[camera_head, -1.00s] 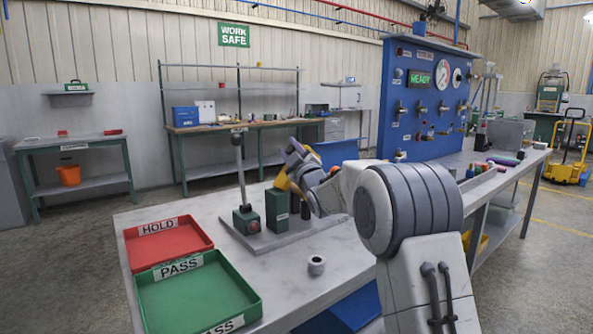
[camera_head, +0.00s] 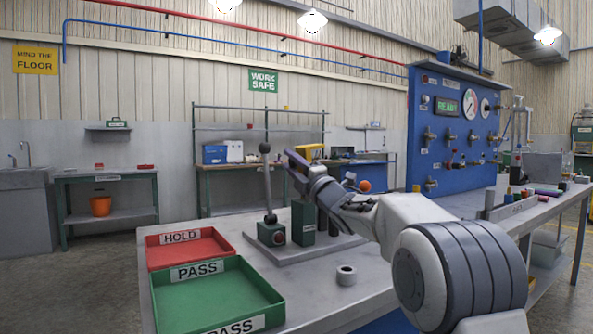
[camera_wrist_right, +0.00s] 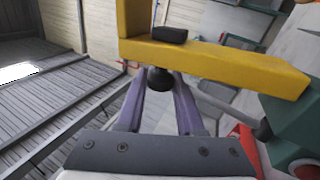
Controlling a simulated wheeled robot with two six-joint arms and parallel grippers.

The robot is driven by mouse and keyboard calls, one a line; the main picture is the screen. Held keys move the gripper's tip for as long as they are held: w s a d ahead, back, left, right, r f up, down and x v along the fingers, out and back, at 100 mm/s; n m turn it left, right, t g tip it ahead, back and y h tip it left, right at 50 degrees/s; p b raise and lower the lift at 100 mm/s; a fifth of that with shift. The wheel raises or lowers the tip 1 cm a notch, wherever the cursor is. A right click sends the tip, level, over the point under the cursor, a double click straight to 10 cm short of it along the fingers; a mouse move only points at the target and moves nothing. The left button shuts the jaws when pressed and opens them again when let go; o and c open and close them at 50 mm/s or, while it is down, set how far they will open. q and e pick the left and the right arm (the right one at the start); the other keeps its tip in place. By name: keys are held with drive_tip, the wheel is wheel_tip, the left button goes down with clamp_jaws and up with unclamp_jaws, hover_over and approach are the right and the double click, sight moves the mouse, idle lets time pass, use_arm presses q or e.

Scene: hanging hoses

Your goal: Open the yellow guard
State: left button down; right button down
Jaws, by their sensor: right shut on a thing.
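The yellow guard (camera_head: 312,151) stands raised above the green block of the press fixture (camera_head: 303,222) in the head view. In the right wrist view the guard (camera_wrist_right: 220,66) is a thick yellow bar running across the top, with a black knob (camera_wrist_right: 161,79) under it. My right gripper (camera_head: 292,160) is beside the guard, and its purple fingers (camera_wrist_right: 160,88) are closed around the knob in the wrist view. Part of the guard is hidden behind the gripper in the head view. My left gripper is not in view.
A tall ball-topped lever (camera_head: 267,180) stands left of the green block. A red HOLD tray (camera_head: 150,255) and a green PASS tray (camera_head: 160,312) lie at the left of the table. A grey ring (camera_head: 346,275) sits in front. A blue panel (camera_head: 420,110) stands behind right.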

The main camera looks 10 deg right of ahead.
drive_tip(key=shift+s+a+f+n+y+b, duration=0.1)
drive_tip(key=shift+a+f+n+y+b, duration=0.2)
drive_tip(key=shift+n, duration=0.3)
drive_tip(key=c, duration=0.5)
unclamp_jaws()
drive_tip(key=shift+c, duration=0.2)
drive_tip(key=shift+r, duration=0.1)
drive_tip(key=shift+s, duration=0.1)
drive_tip(key=v, duration=1)
drive_tip(key=shift+s+b, duration=0.15)
drive_tip(key=shift+b, duration=0.15)
drive_tip(key=shift+d, duration=0.15)
